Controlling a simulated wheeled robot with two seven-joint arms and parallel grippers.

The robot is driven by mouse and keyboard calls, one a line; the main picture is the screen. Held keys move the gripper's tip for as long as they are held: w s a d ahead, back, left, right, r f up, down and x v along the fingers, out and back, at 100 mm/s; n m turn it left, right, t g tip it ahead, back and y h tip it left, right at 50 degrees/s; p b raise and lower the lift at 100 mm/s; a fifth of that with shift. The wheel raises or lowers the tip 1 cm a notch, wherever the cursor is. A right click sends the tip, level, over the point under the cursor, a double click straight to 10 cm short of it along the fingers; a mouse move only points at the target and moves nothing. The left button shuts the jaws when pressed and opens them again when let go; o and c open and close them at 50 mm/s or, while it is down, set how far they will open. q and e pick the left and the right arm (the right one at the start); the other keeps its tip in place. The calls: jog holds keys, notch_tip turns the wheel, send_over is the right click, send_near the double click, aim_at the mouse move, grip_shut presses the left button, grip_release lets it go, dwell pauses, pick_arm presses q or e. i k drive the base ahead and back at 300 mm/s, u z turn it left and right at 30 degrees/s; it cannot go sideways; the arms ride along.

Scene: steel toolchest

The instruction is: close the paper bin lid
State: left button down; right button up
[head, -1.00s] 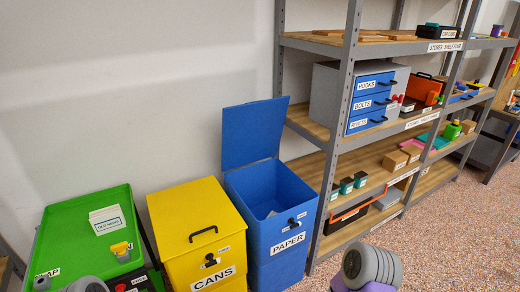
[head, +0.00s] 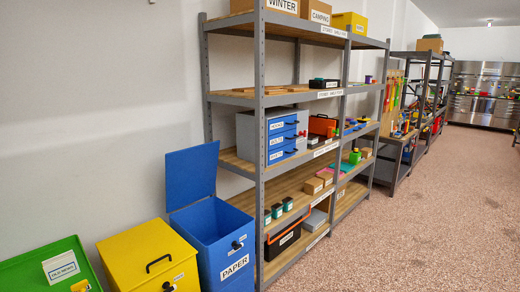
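The blue paper bin (head: 233,247), labelled PAPER, stands at the lower left, left of the shelving. Its blue lid (head: 191,173) is open and stands upright at the back of the bin. A small black handle (head: 238,245) shows on the bin's front. Neither of my grippers is in view now.
A yellow bin (head: 140,256) with a black lid handle stands directly left of the paper bin, and a green bin (head: 28,270) is farther left. A steel shelf unit (head: 260,150) stands close on the right. Speckled floor (head: 400,240) is clear to the right.

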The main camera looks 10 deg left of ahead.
aim_at(191, 173)
jog(key=u, duration=0.7)
jog(key=k, duration=0.1)
jog(key=z, duration=0.85)
jog(key=i, duration=1.8)
jog(key=u, duration=1.95)
jog(key=i, duration=0.75)
jog(key=u, duration=0.75)
